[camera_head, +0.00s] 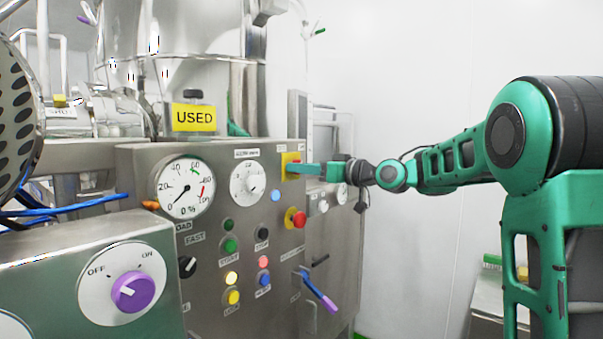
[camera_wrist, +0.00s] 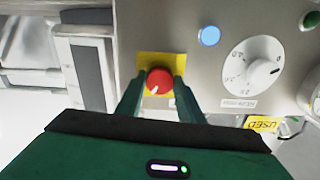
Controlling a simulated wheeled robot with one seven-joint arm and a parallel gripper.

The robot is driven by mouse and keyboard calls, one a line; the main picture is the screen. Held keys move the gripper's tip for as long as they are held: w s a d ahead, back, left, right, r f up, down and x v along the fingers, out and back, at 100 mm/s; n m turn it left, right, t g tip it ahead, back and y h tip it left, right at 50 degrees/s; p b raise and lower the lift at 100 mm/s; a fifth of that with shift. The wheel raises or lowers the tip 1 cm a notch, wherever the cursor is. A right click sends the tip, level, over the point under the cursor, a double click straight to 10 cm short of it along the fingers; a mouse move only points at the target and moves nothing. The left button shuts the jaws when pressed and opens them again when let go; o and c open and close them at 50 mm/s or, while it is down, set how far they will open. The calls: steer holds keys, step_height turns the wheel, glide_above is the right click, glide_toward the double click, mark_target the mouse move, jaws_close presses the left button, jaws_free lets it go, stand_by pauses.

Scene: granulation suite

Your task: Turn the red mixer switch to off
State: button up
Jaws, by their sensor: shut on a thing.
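The red mixer switch (camera_wrist: 159,82) is a round red knob with a white pointer mark on a yellow plate (camera_wrist: 146,62). In the wrist view it sits between the two green fingers of my gripper (camera_wrist: 155,88), which are shut on it. The white mark points toward the lower left of that view. In the head view my gripper (camera_head: 303,169) reaches the yellow plate (camera_head: 287,158) at the panel's upper right, and the knob itself is hidden there behind the fingers.
The steel panel (camera_head: 215,265) holds a gauge (camera_head: 185,188), a white dial (camera_head: 246,183), several buttons and a red emergency button (camera_head: 298,219) below my gripper. A purple OFF/ON knob (camera_head: 134,291) is on the nearer box. A purple-tipped lever (camera_head: 320,293) sticks out lower down.

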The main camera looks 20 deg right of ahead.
steer(key=shift+f+n, duration=0.2)
steer(key=shift+n, duration=7.4)
steer(key=o, duration=1.1)
steer(key=shift+c, duration=0.2)
steer(key=shift+r, duration=0.1)
steer(key=v, duration=1)
steer(key=shift+s+d, duration=0.25)
steer(key=shift+s, duration=0.05)
